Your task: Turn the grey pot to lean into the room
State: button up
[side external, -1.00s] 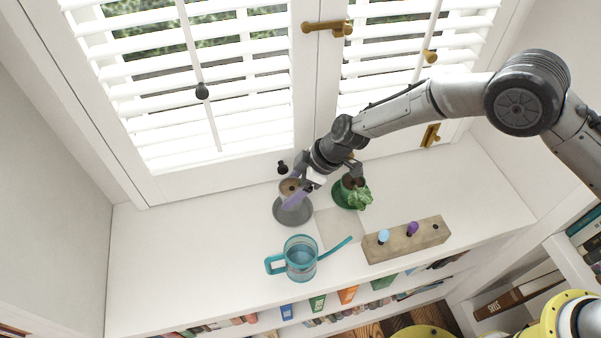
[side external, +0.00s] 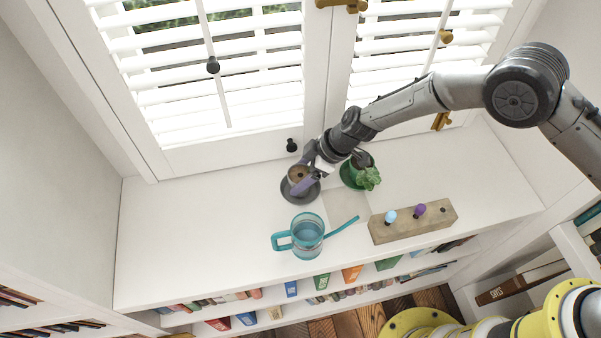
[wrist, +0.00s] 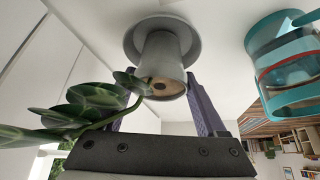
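The grey pot (side external: 297,172) stands on a grey saucer (side external: 300,195) on the white sill, brown soil in its mouth. The wrist view shows the pot (wrist: 163,62) and saucer (wrist: 130,38) upside down. A leafy green stem (wrist: 70,118) overlaps the pot's mouth there and stretches left, toward the window side; I cannot tell whether it is rooted in this pot. My gripper (wrist: 161,80) has its purple fingers spread on either side of the pot. Whether they press on it cannot be made out. In the side view my gripper (side external: 305,176) partly covers the pot.
A green pot (side external: 348,174) with leaves stands just right of the grey pot. A teal watering can (side external: 307,237) is in front, its spout pointing right. A wooden block (side external: 412,224) with coloured pegs lies front right. Shuttered windows stand behind; the sill's left is clear.

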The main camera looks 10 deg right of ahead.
jog(key=o, duration=0.4)
